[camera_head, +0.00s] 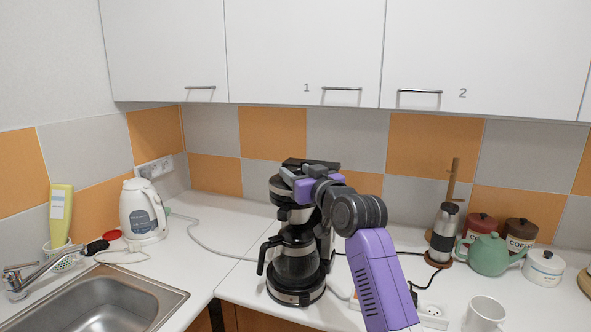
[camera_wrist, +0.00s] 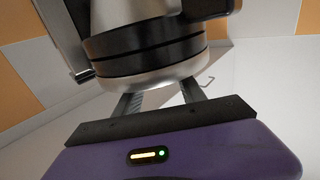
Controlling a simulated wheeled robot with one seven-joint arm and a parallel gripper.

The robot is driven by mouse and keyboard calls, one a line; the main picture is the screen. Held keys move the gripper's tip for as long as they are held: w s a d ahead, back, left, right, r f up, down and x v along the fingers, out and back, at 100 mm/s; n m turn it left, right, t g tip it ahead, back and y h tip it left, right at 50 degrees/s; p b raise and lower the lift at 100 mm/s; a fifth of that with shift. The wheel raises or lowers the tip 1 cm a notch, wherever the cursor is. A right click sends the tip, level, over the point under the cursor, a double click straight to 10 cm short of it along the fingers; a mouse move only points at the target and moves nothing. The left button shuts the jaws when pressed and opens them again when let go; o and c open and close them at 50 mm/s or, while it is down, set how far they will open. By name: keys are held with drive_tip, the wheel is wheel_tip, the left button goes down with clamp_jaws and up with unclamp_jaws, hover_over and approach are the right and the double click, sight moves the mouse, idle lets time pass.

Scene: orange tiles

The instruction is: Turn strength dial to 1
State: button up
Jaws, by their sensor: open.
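The black and silver coffee maker (camera_head: 296,294) stands on the counter with a glass carafe (camera_head: 297,264) in it. My gripper (camera_head: 294,178) is at the upper part of the coffee maker, coming in from the right. In the wrist view my gripper (camera_wrist: 160,97) is open, its two fingers apart and pointing at the round silver and black upper part of the machine (camera_wrist: 145,42). The fingertips are partly hidden by this part; I cannot tell whether they touch it. I cannot make out the strength dial or its marks in either view.
A white kettle (camera_head: 142,212) stands to the left, by the sink (camera_head: 105,303). To the right are a grinder (camera_head: 443,232), a green teapot (camera_head: 488,256), canisters and a white mug (camera_head: 484,314). Wall cabinets (camera_head: 300,50) hang above. Counter left of the machine is mostly clear.

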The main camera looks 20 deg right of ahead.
drive_tip(key=shift+w+a, duration=0.1)
drive_tip(key=shift+w, duration=0.5)
drive_tip(key=shift+c, duration=0.5)
clamp_jaws()
